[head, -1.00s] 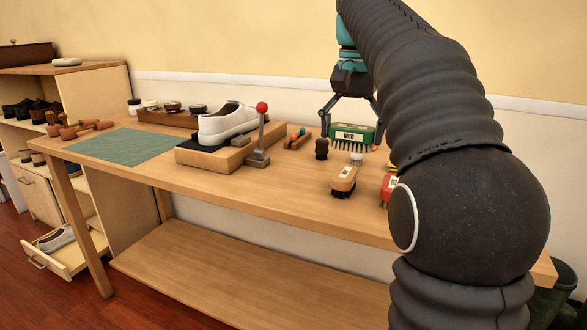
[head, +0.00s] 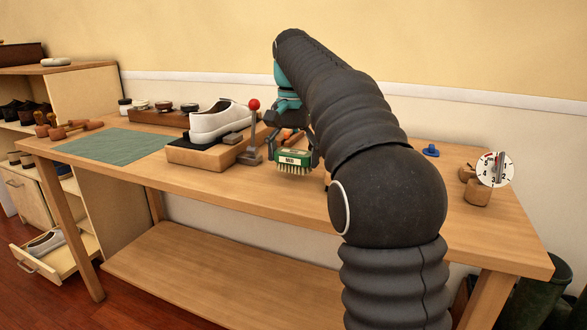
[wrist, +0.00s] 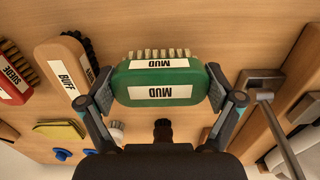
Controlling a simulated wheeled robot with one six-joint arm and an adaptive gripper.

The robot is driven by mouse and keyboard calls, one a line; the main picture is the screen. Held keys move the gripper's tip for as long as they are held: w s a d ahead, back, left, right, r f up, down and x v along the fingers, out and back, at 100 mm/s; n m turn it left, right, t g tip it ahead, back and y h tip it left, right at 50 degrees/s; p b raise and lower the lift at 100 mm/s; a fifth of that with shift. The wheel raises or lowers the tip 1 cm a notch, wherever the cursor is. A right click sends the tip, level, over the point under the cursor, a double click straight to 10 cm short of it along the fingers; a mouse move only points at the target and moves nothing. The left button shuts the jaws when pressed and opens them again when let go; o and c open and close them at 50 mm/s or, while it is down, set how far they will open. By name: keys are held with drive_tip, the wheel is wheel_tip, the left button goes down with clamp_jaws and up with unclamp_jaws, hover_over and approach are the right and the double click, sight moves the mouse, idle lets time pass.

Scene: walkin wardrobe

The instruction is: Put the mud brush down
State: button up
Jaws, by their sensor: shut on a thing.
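The mud brush (head: 294,157) has a green body, white MUD labels and pale bristles that point down in the head view. My gripper (head: 294,154) is shut on it, one finger at each end. In the wrist view the brush (wrist: 160,92) sits between the fingertips of my gripper (wrist: 161,88). The brush is over the front part of the wooden table (head: 230,190), right of the shoe stand. I cannot tell whether its bristles touch the tabletop.
A white shoe (head: 218,120) is on a wooden stand with a red-knobbed lever (head: 254,105). The wrist view shows a buff brush (wrist: 66,68) and a suede brush (wrist: 12,80) to the left. A green mat (head: 115,146) lies left; a dial (head: 494,170) stands right.

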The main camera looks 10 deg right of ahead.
sight(294, 152)
drive_tip(key=shift+f, duration=1.05)
drive_tip(key=shift+f, duration=0.1)
drive_tip(key=o, duration=1)
wheel_tip(294, 152, up, 12)
drive_tip(key=p, duration=0.3)
drive_tip(key=shift+f+p, duration=0.25)
drive_tip(key=shift+p, duration=0.15)
drive_tip(key=shift+r, duration=0.35)
